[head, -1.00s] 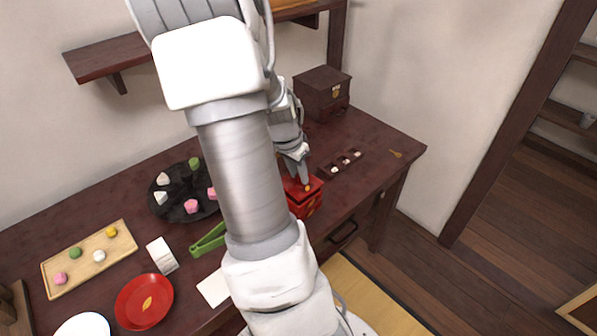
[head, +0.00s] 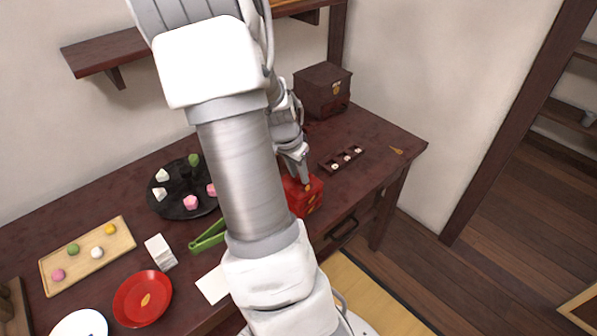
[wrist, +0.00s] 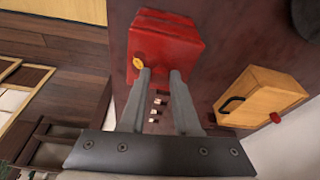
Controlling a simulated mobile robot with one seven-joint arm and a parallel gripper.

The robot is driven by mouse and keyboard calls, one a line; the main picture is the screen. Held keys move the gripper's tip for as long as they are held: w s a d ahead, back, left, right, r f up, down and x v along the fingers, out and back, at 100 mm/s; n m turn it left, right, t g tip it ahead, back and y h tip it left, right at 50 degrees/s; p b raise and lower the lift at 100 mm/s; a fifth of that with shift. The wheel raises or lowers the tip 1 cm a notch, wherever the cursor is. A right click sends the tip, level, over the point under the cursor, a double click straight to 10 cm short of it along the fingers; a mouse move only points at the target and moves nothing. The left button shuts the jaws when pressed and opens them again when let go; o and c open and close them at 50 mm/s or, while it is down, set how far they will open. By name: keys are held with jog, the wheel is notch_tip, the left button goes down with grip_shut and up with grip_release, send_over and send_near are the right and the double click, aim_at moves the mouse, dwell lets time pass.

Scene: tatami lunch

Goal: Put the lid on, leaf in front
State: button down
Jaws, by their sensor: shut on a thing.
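The red lacquered box with its lid (head: 316,186) stands near the front right edge of the dark table. My gripper (head: 305,183) reaches down to its top, and my arm hides its left part. Gold marks show on the red faces in the head view. In the wrist view, my two fingertips (wrist: 161,72) are a little apart at the edge of the red lid (wrist: 168,38), shut on it. A gold leaf mark (wrist: 138,63) shows beside the left fingertip. I cannot tell whether the lid is fully seated on the box.
A small dark tray (head: 330,166) with white pieces lies just behind the box, and a brown chest (head: 318,92) stands at the back. Green tongs (head: 207,238), a round black tray (head: 171,207) and a red plate (head: 128,306) are on the left. The right table end is mostly clear.

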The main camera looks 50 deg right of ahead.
jog(key=shift+f, duration=0.1)
jog(key=c, duration=0.6)
grip_release()
jog(key=shift+o, duration=0.2)
jog(key=p+v, duration=0.5)
jog(key=v, duration=1.2)
jog(key=shift+r, duration=0.3)
